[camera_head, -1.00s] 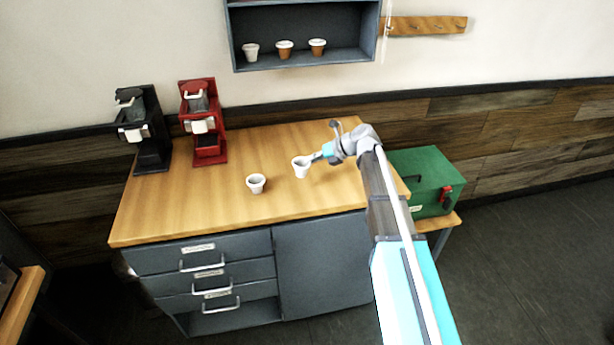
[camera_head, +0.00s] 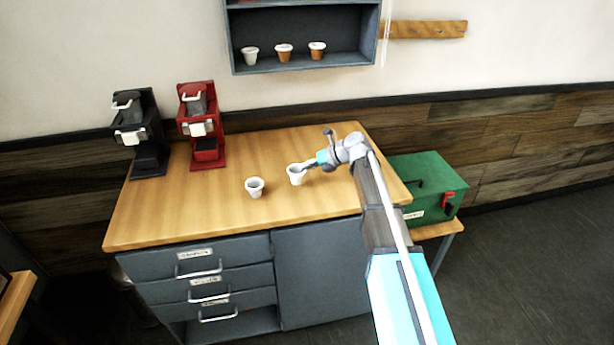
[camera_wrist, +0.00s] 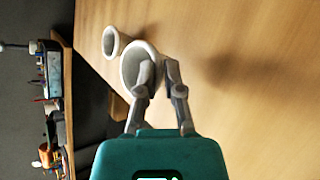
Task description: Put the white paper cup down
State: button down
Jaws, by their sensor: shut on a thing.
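My gripper (camera_head: 311,164) is shut on the rim of a white paper cup (camera_head: 296,176), over the wooden counter (camera_head: 200,222). In the wrist view, one finger of my gripper (camera_wrist: 158,82) is inside the cup (camera_wrist: 133,62) and the other is outside its wall. The cup is about upright; whether its base touches the counter I cannot tell. A second white cup (camera_head: 255,188) stands on the counter to its left and also shows in the wrist view (camera_wrist: 111,40).
A black brewer (camera_head: 140,135) and a red brewer (camera_head: 203,128) stand at the back left. A wall shelf (camera_head: 300,66) holds several small cups. A green toolbox (camera_head: 428,186) is right of the counter. The counter's front left is clear.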

jog(key=shift+f+b, duration=1.15)
jog(key=shift+f, duration=0.35)
jog(key=shift+f, duration=0.15)
jog(key=c, duration=0.8)
grip_release()
jog(key=shift+o, duration=0.2)
jog(key=shift+r, duration=0.2)
jog(key=shift+s+d+r+p, duration=0.1)
jog(key=shift+d+r+p, duration=0.3)
jog(key=shift+d+p, duration=0.05)
jog(key=p+v, duration=0.5)
jog(key=v, duration=0.5)
jog(key=shift+d+r+p, duration=0.2)
jog(key=shift+d+p, duration=0.2)
jog(key=shift+s, duration=0.1)
